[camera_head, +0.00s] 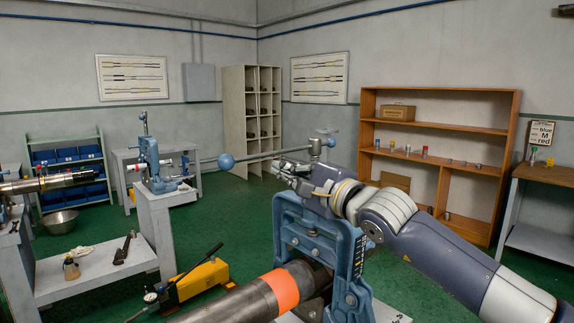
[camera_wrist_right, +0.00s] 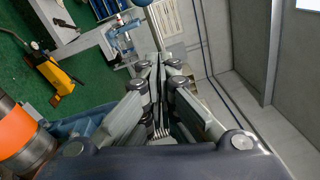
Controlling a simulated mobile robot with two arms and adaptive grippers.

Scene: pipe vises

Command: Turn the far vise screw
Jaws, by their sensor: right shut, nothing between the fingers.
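A large blue vise (camera_head: 347,228) stands close in front, with a thick orange-banded pipe (camera_head: 279,291) at its base. A long screw handle bar (camera_head: 262,156) with blue ball ends (camera_head: 226,161) lies across its top. My right gripper (camera_head: 281,168) is shut and empty, just below the bar; in the right wrist view its fingers (camera_wrist_right: 158,62) are together near the bar (camera_wrist_right: 154,25). I cannot tell whether they touch it. A smaller blue vise (camera_head: 150,160) stands farther back on a grey bench, also seen in the right wrist view (camera_wrist_right: 122,44). My left gripper is not in view.
At the left, another pipe (camera_head: 68,180) juts in at bench height. A yellow hydraulic pump (camera_head: 202,280) sits low beside the front vise. A grey bench (camera_head: 92,272) holds a wrench and a bottle. A wooden shelf (camera_head: 440,93) stands behind my right arm. Green floor lies open between.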

